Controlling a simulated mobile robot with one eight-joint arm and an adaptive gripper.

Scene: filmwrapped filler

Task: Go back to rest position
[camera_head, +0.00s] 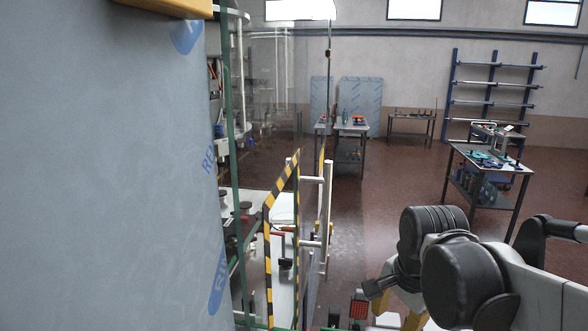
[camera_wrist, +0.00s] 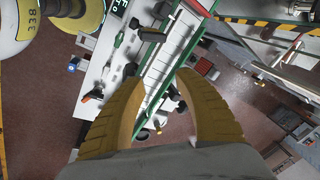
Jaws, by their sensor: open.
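My gripper (camera_wrist: 160,85) has two yellow ribbed fingers, which fill the lower middle of the wrist view. They are apart, with nothing between them. Past them the wrist view shows a white and green machine structure with a white work surface (camera_wrist: 112,75). In the head view my arm folds in from the right, and yellow finger parts (camera_head: 398,312) show at the bottom, partly hidden by my dark wrist joints.
A large film-wrapped panel (camera_head: 100,170) fills the left of the head view. A yellow-black striped frame (camera_head: 268,240) with a white handle (camera_head: 327,215) stands close in the middle. A workbench (camera_head: 487,165) stands right. Open floor (camera_head: 390,190) lies beyond.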

